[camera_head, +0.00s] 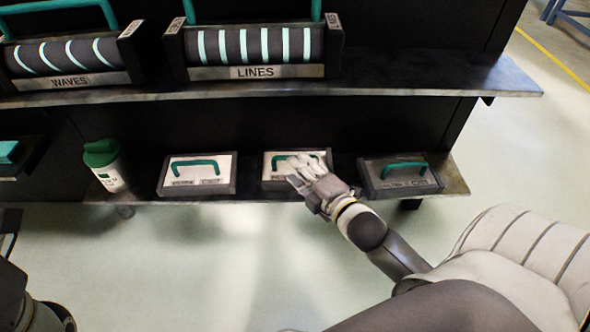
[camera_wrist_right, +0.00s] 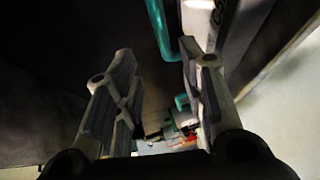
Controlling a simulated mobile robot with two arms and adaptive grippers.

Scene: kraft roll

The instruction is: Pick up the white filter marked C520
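Two flat filters with white faces, dark frames and green handles lie on the lower shelf in the head view: a left one (camera_head: 208,166) and a middle one (camera_head: 272,162). Their small labels are too small to read, so I cannot tell which is C520. My right gripper (camera_head: 298,169) is over the middle filter and hides part of its face and label. In the right wrist view my right gripper (camera_wrist_right: 155,95) has its fingers spread apart. A green handle (camera_wrist_right: 158,28) shows beyond the fingers, toward the right finger, and nothing is clearly gripped. My left gripper is not in view.
A darker grey-faced filter (camera_head: 398,176) lies to the right on the lower shelf. Above, the upper shelf (camera_head: 420,76) holds rollers marked WAVES (camera_head: 68,56) and LINES (camera_head: 258,46). Open floor lies to the right.

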